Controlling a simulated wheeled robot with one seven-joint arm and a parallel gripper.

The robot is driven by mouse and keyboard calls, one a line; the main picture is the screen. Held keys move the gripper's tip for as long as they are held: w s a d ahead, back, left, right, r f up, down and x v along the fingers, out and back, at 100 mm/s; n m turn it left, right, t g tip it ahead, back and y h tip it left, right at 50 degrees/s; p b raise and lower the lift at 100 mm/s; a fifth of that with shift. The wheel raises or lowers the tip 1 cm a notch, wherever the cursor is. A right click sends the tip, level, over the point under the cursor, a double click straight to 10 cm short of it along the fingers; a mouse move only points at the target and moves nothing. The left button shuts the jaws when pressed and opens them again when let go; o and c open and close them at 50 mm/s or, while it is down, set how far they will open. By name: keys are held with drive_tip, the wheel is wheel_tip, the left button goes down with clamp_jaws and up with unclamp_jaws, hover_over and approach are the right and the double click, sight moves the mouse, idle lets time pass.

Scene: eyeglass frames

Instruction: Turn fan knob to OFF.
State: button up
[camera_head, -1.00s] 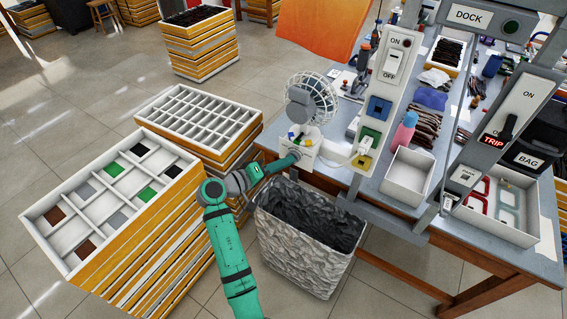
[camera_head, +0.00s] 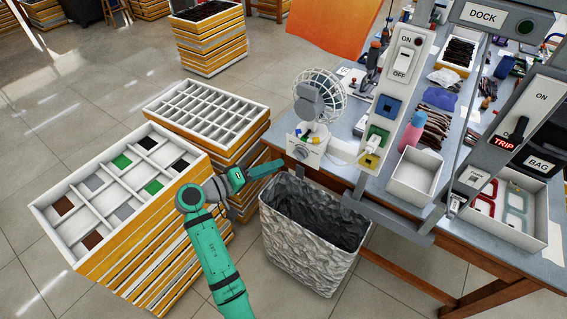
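The desk fan (camera_head: 318,98) has a white wire cage and stands on a white base box (camera_head: 307,146) at the left corner of the table. The fan knob (camera_head: 302,153) is a small round dial on the front of that box; its pointer is too small to read. My gripper (camera_head: 281,164) is at the end of the green arm, just left of and below the fan base, with a visible gap to the knob. Its fingers are too small to tell whether they are apart.
A grey bin (camera_head: 315,232) stands below the table edge (camera_head: 352,172). Stacked crates (camera_head: 128,250) are at the left. A post with an ON/OFF switch (camera_head: 404,61) rises right of the fan.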

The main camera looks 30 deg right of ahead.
drive_tip(key=shift+a+r, duration=0.15)
drive_tip(key=shift+a, duration=0.55)
drive_tip(key=shift+a+r, duration=0.15)
drive_tip(key=shift+a, duration=0.55)
drive_tip(key=shift+a, duration=0.15)
drive_tip(key=shift+f, duration=0.1)
